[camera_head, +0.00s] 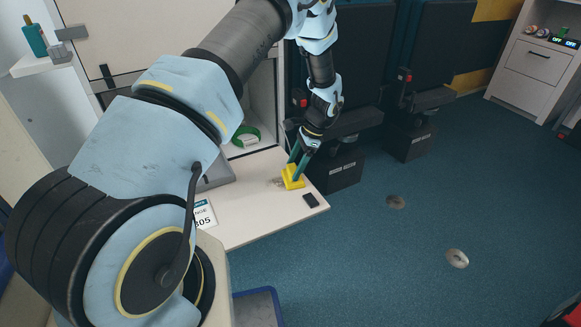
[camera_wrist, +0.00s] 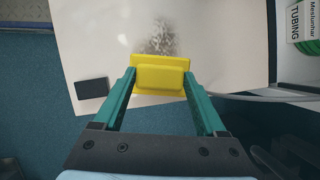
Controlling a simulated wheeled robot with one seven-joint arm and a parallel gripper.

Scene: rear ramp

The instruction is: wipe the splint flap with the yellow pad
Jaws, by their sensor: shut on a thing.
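The yellow pad (camera_head: 292,177) is between the teal fingers of my gripper (camera_head: 297,158), over the white flap (camera_head: 248,215). In the wrist view the fingers of my gripper (camera_wrist: 160,88) are shut on the sides of the yellow pad (camera_wrist: 160,74). A grey-brown smudge (camera_wrist: 160,40) lies on the white flap (camera_wrist: 95,45) just beyond the pad's far edge. The pad hides whatever is under it. I cannot tell for sure whether it touches the flap.
A small dark block (camera_head: 310,200) lies on the flap near its right edge, right of the pad. A label card (camera_head: 203,215) and a grey tray (camera_head: 215,178) are further left. A green roll (camera_head: 245,136) sits in the cabinet behind. Black seats stand beyond the flap.

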